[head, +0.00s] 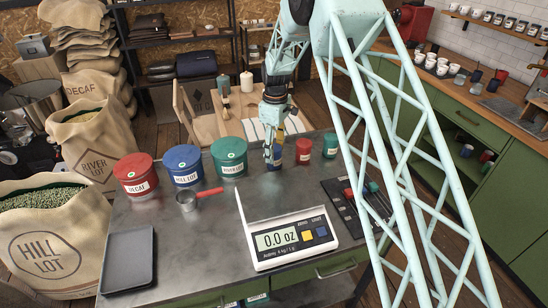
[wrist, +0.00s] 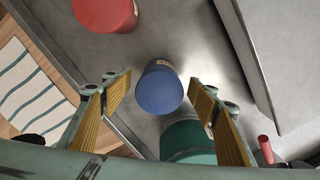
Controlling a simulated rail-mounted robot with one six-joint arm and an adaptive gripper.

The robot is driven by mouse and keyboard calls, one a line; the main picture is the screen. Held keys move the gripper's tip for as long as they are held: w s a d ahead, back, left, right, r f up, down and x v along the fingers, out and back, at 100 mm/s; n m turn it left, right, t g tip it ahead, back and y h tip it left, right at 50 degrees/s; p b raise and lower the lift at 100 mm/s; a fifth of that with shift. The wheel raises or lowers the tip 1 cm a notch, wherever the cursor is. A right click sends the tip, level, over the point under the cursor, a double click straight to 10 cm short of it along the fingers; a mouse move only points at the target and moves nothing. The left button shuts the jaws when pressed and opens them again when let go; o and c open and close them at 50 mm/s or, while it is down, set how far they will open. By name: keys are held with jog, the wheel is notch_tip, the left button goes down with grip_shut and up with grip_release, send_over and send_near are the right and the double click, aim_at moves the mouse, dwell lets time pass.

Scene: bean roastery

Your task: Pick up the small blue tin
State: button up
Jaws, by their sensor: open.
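The small blue tin (wrist: 160,88) stands on the grey table, its round blue lid facing up in the wrist view. My gripper (wrist: 159,92) is open above it, with one yellow-padded finger to each side of the tin in the picture. I see a gap between each finger and the tin. In the head view my gripper (head: 270,155) points down near the back edge of the table.
A small red tin (head: 303,152) and a small green tin (head: 330,147) stand to the right. The large green tin (head: 229,157) is close on the left, beside large blue (head: 183,166) and red (head: 135,175) tins. A scale (head: 288,242) and red-handled scoop (head: 190,200) lie in front.

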jog(key=shift+a+f, duration=0.15)
jog(key=shift+f, duration=1)
jog(key=shift+a+f, duration=0.1)
jog(key=shift+f, duration=1.05)
jog(key=c, duration=1)
